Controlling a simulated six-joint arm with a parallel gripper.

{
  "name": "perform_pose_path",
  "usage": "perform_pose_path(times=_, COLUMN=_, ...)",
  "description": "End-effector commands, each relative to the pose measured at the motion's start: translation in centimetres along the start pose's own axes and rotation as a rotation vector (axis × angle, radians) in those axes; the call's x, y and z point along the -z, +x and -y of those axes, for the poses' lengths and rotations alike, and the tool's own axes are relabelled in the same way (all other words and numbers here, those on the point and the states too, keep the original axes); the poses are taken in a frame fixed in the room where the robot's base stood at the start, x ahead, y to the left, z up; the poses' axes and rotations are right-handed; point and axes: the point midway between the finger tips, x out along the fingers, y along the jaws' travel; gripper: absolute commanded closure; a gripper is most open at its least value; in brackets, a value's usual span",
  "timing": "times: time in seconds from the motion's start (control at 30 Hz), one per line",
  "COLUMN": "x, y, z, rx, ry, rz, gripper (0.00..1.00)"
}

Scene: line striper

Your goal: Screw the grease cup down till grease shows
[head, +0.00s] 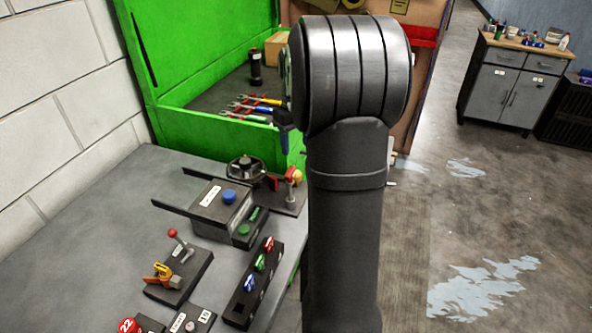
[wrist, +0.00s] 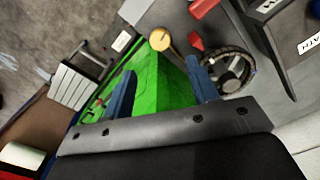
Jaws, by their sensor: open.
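A round brass-yellow cap, which looks like the grease cup (head: 296,174), stands on a small dark plate at the bench's right edge, beside a red part. It also shows in the wrist view (wrist: 159,39), near the top centre. My gripper (wrist: 162,68) has its two blue fingers spread wide with nothing between them. The cap lies beyond the fingertips, apart from them. In the head view a dark blue finger (head: 283,135) shows above and behind the cap, and my arm hides the rest. I cannot see any grease.
A black handwheel (head: 246,168) is left of the cap, close to one finger in the wrist view. A green cabinet (head: 215,135) stands behind.

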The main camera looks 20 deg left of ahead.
Motion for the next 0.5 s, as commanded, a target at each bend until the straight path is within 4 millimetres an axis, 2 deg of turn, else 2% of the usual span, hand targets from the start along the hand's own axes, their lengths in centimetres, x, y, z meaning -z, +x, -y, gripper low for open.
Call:
perform_pose_path(times=0.1, x=-0.1, y=2.8, z=0.0, rx=0.003, ry=0.001, rz=0.004, gripper=0.46)
perform_pose_path(times=0.3, x=-0.1, y=6.8, z=0.0, rx=0.002, ry=0.001, rz=0.003, gripper=0.46)
perform_pose_path(times=0.5, x=0.0, y=9.3, z=0.0, rx=0.001, ry=0.001, rz=0.001, gripper=0.46)
